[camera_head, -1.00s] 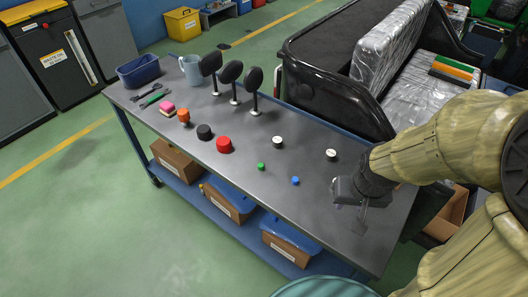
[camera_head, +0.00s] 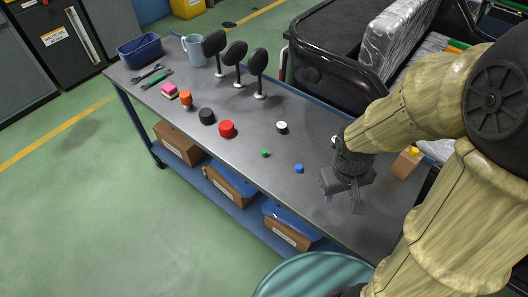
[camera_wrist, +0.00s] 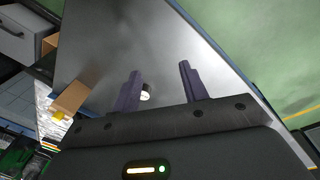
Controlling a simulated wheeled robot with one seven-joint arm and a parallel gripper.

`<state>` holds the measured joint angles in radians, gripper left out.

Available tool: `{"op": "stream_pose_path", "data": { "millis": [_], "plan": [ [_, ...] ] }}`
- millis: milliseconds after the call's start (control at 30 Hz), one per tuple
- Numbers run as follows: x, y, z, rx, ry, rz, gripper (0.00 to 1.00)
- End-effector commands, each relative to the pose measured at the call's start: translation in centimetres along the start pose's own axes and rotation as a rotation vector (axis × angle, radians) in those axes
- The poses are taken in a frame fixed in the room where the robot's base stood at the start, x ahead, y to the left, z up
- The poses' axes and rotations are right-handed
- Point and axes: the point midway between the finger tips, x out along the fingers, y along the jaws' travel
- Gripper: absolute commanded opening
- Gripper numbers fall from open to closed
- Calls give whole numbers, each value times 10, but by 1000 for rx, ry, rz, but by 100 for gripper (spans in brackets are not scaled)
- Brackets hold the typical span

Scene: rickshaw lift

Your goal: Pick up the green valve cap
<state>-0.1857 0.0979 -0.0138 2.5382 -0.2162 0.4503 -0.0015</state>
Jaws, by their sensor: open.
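The green valve cap (camera_head: 264,152) is a small green piece standing on the grey table, left of a small blue cap (camera_head: 298,168). My gripper (camera_head: 342,204) is above the right part of the table, to the right of both caps and apart from them. In the wrist view my gripper (camera_wrist: 158,84) shows two dark fingers spread apart with nothing held between them. A round white-topped piece (camera_wrist: 145,95) shows beyond the fingers. The green cap does not show in the wrist view.
A red cap (camera_head: 227,129), a black cap (camera_head: 206,116) and a white-topped piece (camera_head: 282,127) stand near the green cap. Upright black mirrors (camera_head: 235,51), a mug (camera_head: 195,50) and a blue bin (camera_head: 139,50) are farther left. A box (camera_head: 407,162) sits at the right.

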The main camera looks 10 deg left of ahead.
Motion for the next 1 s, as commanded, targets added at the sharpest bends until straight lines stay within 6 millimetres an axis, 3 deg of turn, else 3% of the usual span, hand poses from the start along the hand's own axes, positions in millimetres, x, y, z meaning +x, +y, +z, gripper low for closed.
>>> {"op": "stream_pose_path", "data": {
  "millis": [100,333,633,767,1000],
  "plan": [
    [12,-20,3,-277,-110,62,44],
    [26,-42,0,-789,-285,248,44],
    [30,-82,-36,-1427,-423,616,44],
    [28,-116,-58,-1689,-437,818,44],
    [23,-199,-84,-2084,-385,1210,44]
  ]
}}
